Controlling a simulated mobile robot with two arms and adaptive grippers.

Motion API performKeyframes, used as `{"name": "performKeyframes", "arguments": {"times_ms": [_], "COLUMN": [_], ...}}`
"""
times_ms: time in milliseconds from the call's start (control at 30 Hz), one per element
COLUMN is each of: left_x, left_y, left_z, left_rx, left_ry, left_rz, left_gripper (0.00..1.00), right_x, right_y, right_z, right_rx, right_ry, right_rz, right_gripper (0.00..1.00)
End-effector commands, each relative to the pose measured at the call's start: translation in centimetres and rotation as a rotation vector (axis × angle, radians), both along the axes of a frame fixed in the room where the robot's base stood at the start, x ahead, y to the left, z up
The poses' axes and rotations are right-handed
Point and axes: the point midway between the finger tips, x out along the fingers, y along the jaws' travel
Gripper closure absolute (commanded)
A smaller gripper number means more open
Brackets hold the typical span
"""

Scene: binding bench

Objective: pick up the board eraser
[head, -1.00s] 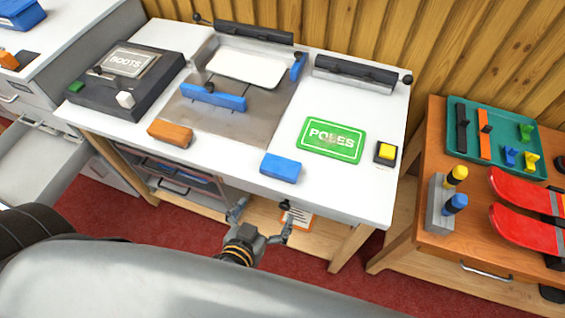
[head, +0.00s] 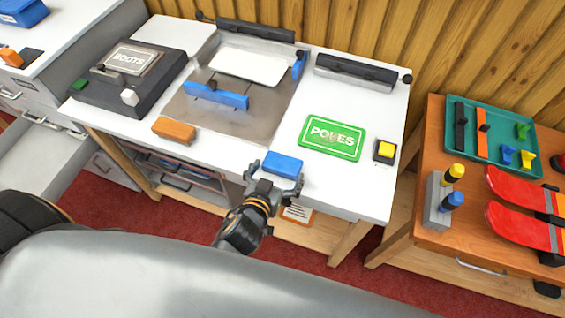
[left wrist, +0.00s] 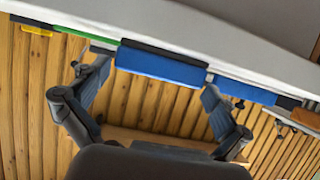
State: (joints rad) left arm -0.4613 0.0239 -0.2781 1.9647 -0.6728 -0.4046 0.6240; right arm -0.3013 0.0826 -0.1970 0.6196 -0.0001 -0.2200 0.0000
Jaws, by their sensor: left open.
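The board eraser (head: 283,165), a blue block, lies at the front edge of the white bench. In the left wrist view the eraser (left wrist: 160,66) shows a blue body with a dark layer against the bench top. My left gripper (head: 275,181) is open in front of the bench edge, just short of the eraser. In the left wrist view its two fingers are spread, one towards each end of the eraser. I cannot tell whether either finger touches it. My right gripper is not in view.
An orange block (head: 174,130) lies left along the front edge. A green POLES sign (head: 332,138) and a yellow button (head: 385,150) are to the right. A metal plate with a blue bar (head: 215,95) lies behind. Bare bench surrounds the eraser.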

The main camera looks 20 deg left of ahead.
Motion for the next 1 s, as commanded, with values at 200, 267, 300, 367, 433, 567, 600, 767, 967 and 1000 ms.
{"name": "performKeyframes", "arguments": {"times_ms": [200, 267, 300, 367, 433, 567, 600, 767, 967, 1000], "left_x": [2.7, 2.9, 2.9, 2.9, 2.9, 2.9, 2.9, 2.9, 2.9, 2.9], "left_y": [-0.2, -0.2, -0.2, -0.2, -0.2, -0.2, -0.2, -0.2, -0.2, -0.2], "left_z": [-0.9, -1.0, -1.1, -1.1, -1.1, -1.1, -1.1, -1.1, -1.0, -0.8], "left_rx": [0.001, 0.001, 0.001, 0.001, 0.001, 0.001, 0.0, 0.0, 0.0, 0.0], "left_ry": [-0.001, -0.001, -0.001, -0.001, -0.001, -0.001, 0.0, -0.001, -0.001, -0.001], "left_rz": [-0.001, -0.001, -0.001, -0.001, -0.001, -0.001, -0.001, -0.001, -0.001, 0.0], "left_gripper": [0.0, 0.0, 0.0, 0.0, 0.0, 0.18, 0.27, 0.38, 0.38, 0.38], "right_x": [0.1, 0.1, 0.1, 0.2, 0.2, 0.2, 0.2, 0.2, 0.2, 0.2], "right_y": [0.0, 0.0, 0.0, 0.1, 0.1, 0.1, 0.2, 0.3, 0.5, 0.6], "right_z": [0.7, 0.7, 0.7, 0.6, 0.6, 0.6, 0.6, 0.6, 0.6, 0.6], "right_rx": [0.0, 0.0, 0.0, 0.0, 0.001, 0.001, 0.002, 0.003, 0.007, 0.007], "right_ry": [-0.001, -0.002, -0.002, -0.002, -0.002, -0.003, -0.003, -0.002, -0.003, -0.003], "right_rz": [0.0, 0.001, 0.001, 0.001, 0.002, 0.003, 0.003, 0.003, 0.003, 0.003], "right_gripper": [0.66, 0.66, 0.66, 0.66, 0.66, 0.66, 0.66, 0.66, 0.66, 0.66]}}
